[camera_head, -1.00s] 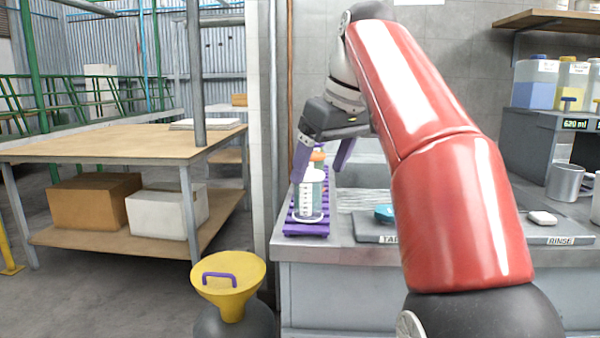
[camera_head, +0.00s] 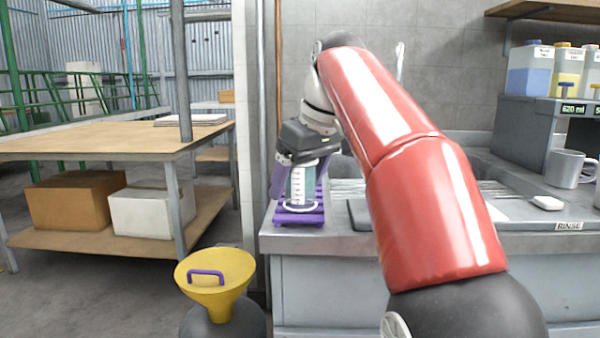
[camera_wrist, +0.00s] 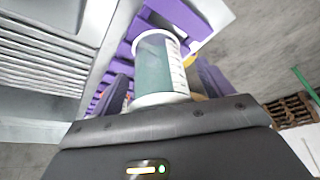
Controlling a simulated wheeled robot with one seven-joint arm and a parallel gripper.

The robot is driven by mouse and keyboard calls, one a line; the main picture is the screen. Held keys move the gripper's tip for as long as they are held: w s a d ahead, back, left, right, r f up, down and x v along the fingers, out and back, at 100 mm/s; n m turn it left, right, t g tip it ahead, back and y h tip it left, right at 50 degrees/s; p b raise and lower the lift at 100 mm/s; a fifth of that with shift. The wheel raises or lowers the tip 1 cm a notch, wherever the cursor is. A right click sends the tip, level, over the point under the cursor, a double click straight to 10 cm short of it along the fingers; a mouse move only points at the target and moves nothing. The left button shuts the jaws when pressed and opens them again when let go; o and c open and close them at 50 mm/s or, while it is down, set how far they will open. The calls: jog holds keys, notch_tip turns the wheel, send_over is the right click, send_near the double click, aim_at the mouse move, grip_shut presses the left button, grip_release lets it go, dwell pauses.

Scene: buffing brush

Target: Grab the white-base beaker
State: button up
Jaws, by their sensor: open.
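The white-base beaker (camera_head: 302,186) is a clear cylinder with a graduated scale, bluish-green contents and a white ring at its foot. It stands upright on the purple rack (camera_head: 292,219) at the left end of the counter. My gripper (camera_head: 299,180) is open, with a purple finger on each side of the beaker. In the wrist view the beaker (camera_wrist: 160,62) sits between the spread fingers of my gripper (camera_wrist: 163,82). Whether either finger touches it cannot be told. The beaker's upper part is partly hidden by my gripper in the head view.
A yellow funnel (camera_head: 222,270) stands on a dark container in front of the counter's left end. A wooden workbench (camera_head: 110,137) with boxes is at left. On the counter's right are a metal mug (camera_head: 568,168) and a white block (camera_head: 547,202). My red arm covers the middle.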

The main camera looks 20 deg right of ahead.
jog(key=c, duration=1.1)
jog(key=shift+o, duration=0.2)
jog(key=shift+r, duration=0.15)
